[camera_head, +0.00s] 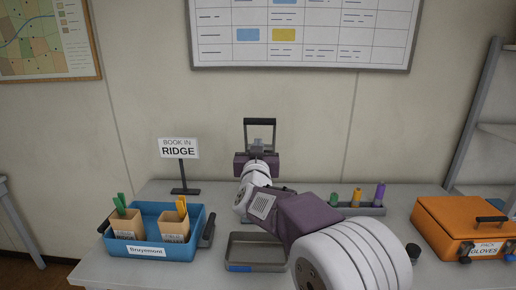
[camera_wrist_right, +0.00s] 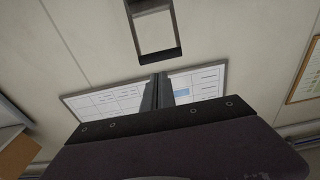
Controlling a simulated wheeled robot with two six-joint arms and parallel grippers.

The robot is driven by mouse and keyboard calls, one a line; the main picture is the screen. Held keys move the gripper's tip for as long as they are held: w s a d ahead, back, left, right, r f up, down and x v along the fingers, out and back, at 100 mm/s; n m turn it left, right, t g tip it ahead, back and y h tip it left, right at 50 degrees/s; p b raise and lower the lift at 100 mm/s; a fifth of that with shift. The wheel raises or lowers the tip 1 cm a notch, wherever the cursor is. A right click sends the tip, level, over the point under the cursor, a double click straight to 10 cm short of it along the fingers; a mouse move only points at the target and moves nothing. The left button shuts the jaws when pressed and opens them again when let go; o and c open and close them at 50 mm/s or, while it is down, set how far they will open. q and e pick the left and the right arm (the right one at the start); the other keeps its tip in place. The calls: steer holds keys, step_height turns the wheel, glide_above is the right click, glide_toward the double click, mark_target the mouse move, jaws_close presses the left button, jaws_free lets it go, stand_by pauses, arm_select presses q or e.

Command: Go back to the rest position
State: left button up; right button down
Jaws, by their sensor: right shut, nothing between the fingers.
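My right arm reaches from the lower right over the table to my right gripper (camera_head: 261,146), which is above the table's middle. The right gripper is shut and empty; its fingers are together in the wrist view (camera_wrist_right: 158,92). A grey frame with a dark crossbar (camera_head: 260,121) stands upright right behind the gripper in the head view; its lower part is hidden. The frame also shows in the wrist view (camera_wrist_right: 153,52), apart from the fingertips. My left gripper is not in view.
On the table (camera_head: 104,268) are a blue crate (camera_head: 188,247) holding two clipped bags, a "BOOK IN RIDGE" sign (camera_head: 179,149), a metal tray (camera_head: 257,266), a rack (camera_head: 368,211) with coloured pieces and an orange gloves case (camera_head: 449,226). My right arm hides the table's middle.

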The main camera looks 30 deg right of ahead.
steer(key=shift+f, duration=0.15)
steer(key=a+r+n+y+p, duration=0.1)
steer(key=a+n+y+p, duration=0.3)
steer(key=a+p, duration=0.45)
steer(key=s+a+f+n+g+y+p, duration=0.1)
steer(key=s+a+f+g+y+p, duration=0.15)
steer(key=f, duration=0.45)
steer(key=s+a+f+n+g+y+p, duration=0.1)
steer(key=s+a+f+n+g+y, duration=0.2)
steer(key=f, duration=0.4)
steer(key=s+a+f+m+g, duration=0.1)
steer(key=s+f+g, duration=0.3)
steer(key=s, duration=0.6)
steer(key=s+a+f+m+g, duration=0.1)
steer(key=s+f+g, duration=0.4)
steer(key=s, duration=0.6)
step_height(320, 180, down, 3)
steer(key=shift+r, duration=0.15)
